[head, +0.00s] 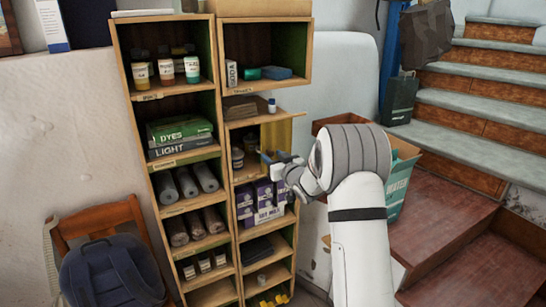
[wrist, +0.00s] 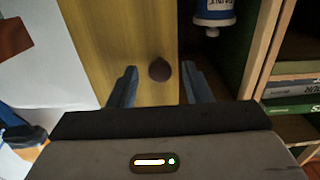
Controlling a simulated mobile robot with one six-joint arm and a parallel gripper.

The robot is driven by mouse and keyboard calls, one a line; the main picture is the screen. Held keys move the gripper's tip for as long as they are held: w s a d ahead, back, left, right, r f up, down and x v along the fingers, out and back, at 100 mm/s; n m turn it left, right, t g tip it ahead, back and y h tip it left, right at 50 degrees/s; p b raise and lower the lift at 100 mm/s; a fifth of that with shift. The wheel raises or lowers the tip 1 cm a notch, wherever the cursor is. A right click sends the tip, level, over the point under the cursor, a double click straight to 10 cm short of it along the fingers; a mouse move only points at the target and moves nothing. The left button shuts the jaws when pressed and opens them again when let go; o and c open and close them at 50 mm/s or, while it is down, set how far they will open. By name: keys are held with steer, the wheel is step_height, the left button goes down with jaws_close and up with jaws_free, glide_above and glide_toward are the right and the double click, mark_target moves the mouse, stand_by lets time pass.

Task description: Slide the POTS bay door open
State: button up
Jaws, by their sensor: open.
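The bay door is a yellow wooden panel (head: 279,133) across the right part of a bay in the right shelf column; it also fills the middle of the wrist view (wrist: 120,35). A dark round knob (wrist: 160,69) sits on it. My gripper (head: 267,157) is at the door, its blue fingers open. In the wrist view the fingers (wrist: 160,88) stand either side of the knob, with a gap on each side. Small pots (head: 237,157) show in the bay's uncovered left part. The bay's label is not readable.
Purple boxes (head: 264,195) fill the bay below. Books (head: 180,133) lie in the left column. A chair (head: 105,217) stands left, stairs (head: 490,95) right.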

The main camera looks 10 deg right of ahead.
jaws_close()
stand_by(0.4)
